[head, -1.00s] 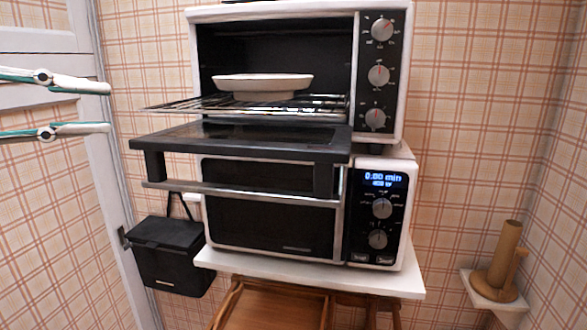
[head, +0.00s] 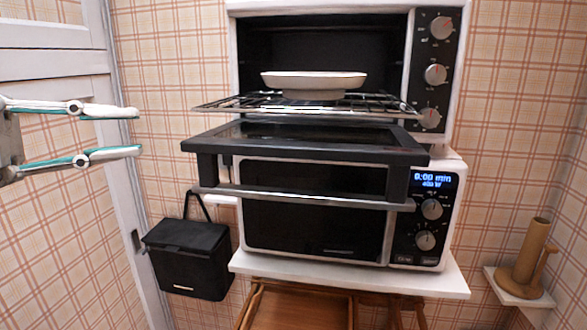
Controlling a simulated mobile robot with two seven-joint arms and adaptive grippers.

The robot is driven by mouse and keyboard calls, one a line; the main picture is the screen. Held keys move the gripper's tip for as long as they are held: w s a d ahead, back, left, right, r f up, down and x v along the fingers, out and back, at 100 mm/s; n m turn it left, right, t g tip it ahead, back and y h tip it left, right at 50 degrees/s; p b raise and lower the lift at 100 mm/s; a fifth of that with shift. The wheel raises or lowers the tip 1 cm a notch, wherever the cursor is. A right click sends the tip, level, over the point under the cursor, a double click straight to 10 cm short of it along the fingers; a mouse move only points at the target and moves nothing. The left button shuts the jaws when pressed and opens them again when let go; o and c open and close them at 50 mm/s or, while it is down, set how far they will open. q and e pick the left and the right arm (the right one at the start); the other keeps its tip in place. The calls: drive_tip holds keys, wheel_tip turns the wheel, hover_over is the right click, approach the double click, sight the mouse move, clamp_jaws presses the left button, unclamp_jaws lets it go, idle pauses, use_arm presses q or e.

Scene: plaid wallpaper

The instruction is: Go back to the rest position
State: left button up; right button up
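My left gripper (head: 138,132) is at the left side of the head view, with its two fingers apart and nothing between them. It is to the left of the toaster oven (head: 440,75) and apart from it. The toaster oven's door (head: 300,140) is folded down open. Its wire rack (head: 230,103) is pulled out, and a white dish (head: 315,79) sits on it. My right gripper is not in the view.
A microwave (head: 425,215) with a lit display stands under the toaster oven on a white shelf (head: 360,275). A black box (head: 188,255) hangs at the left near a white door frame (head: 120,190). A wooden holder (head: 525,262) is at the lower right.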

use_arm(q)
drive_tip(key=w+f+n+t+h, duration=0.2)
drive_tip(key=w+f+n+t, duration=0.25)
drive_tip(key=f, duration=0.35)
drive_tip(key=w+f+n+t+h, duration=0.2)
drive_tip(key=w+f+n+t, duration=0.25)
drive_tip(key=f, duration=0.25)
drive_tip(key=w+a+f+n+t+y, duration=0.2)
drive_tip(key=f+n+y, duration=0.4)
drive_tip(key=f, duration=0.5)
drive_tip(key=w+a+f+n+t+y, duration=0.1)
drive_tip(key=a+f+n+t+y, duration=0.15)
drive_tip(key=f+n+y, duration=0.65)
drive_tip(key=s+f+g+y, duration=0.1)
drive_tip(key=s+f+g, duration=0.3)
drive_tip(key=f, duration=1.5)
drive_tip(key=s+d+f+g, duration=0.2)
drive_tip(key=s+f, duration=0.6)
drive_tip(key=s+d+f+n+g+y, duration=0.1)
drive_tip(key=s+d+f+g, duration=0.1)
drive_tip(key=s+f, duration=0.6)
drive_tip(key=shift+s+d+f+g+y+p, duration=0.3)
drive_tip(key=shift+s+f+g, duration=0.1)
drive_tip(key=shift+f+g, duration=0.25)
